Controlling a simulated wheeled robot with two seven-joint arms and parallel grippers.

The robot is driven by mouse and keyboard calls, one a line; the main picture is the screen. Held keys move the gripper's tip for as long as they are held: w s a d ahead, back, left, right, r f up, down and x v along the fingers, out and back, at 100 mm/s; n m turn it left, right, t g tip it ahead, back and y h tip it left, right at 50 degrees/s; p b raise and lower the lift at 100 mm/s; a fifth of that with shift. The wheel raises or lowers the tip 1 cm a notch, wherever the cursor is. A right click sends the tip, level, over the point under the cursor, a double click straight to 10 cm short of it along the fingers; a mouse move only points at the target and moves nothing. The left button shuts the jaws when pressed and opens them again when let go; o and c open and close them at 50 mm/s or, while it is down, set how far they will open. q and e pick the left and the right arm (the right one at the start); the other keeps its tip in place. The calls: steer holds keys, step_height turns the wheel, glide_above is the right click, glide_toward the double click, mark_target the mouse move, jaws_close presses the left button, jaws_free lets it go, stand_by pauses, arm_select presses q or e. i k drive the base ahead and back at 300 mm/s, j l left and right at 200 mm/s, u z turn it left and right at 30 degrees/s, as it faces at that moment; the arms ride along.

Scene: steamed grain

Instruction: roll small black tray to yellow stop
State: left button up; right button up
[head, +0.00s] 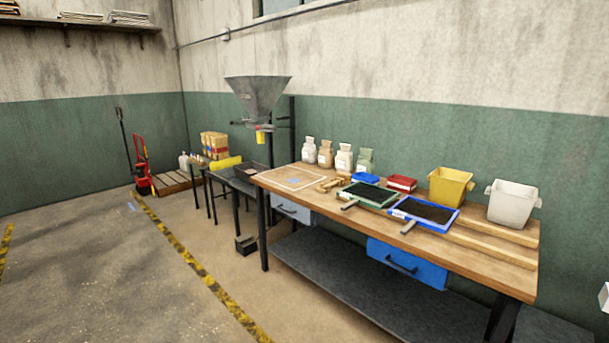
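A small black tray (252,170) sits on the dark, narrow roller stand (232,182), near its end by the wooden workbench. A yellow bar (226,163), which looks like the yellow stop, lies across the stand to the left of the tray, apart from it. The tray's inside is too small to make out. Neither of my grippers shows in the head view.
A grey hopper (258,98) with a yellow spout hangs above the stand. The wooden workbench (480,262) holds jars, framed screens and bins. A small dark box (246,245) lies on the floor.

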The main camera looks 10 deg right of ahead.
mark_target(242, 171)
steer(key=u, duration=0.45)
steer(key=i+l+u, duration=0.1)
steer(key=i+u, duration=0.15)
steer(key=i, duration=2.4)
steer(key=i+z, duration=0.15)
steer(key=i, duration=0.4)
steer(key=i+z, duration=0.15)
steer(key=i, duration=0.35)
steer(key=i+j+z, duration=0.1)
steer(key=i, duration=0.4)
steer(key=i+j+z, duration=0.15)
steer(key=i, duration=0.4)
steer(key=i+j+z, duration=0.15)
steer(key=i, duration=0.35)
steer(key=i+j+z, duration=0.15)
steer(key=i+j, duration=0.15)
steer(key=i, duration=0.2)
